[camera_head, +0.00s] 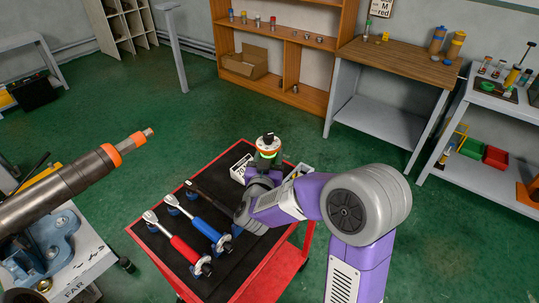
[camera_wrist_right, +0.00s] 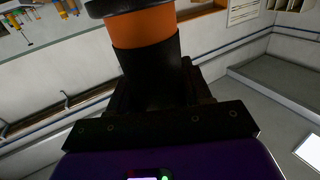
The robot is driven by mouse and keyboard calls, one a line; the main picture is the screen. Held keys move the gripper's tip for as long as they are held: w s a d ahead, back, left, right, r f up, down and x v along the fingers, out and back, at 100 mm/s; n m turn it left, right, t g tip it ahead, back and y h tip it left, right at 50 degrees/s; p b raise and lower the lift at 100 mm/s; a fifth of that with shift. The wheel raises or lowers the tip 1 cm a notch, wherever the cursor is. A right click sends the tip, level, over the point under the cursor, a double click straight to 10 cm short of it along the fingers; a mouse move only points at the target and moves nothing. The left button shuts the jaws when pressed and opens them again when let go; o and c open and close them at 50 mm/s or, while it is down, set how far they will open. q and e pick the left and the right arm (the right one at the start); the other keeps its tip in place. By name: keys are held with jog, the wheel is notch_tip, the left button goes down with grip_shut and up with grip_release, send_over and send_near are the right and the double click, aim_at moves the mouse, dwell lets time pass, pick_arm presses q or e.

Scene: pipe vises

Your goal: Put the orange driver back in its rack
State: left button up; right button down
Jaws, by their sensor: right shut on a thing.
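My right gripper (camera_wrist_right: 160,112) is shut on a black cylinder with a broad orange band and a dark cap, which I take to be the orange driver (camera_wrist_right: 147,28). The driver's orange ring and dark top also show in the head view (camera_head: 268,142), raised above the far part of the red cart. Its lower part is hidden between the jaws. The fingertips are hard to make out in the head view. I cannot tell which holder is the driver's rack. My left gripper is not in view.
The red cart (camera_head: 148,240) carries a red-handled tool (camera_head: 186,250), a blue-handled tool (camera_head: 209,230) and a dark tool (camera_head: 207,192). A dark pipe with orange bands (camera_head: 70,180) juts in over a blue vise (camera_head: 55,240) at left. Green floor is open beyond.

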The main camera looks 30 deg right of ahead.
jog(key=shift+f+b, duration=3)
jog(key=shift+f, duration=0.45)
dwell(2.7)
jog(key=shift+c, duration=2.1)
grip_release()
jog(key=shift+f, duration=0.15)
jog(key=p+v, duration=0.1)
jog(key=v, duration=0.6)
jog(key=shift+s+a, duration=0.2)
jog(key=shift+a, duration=0.05)
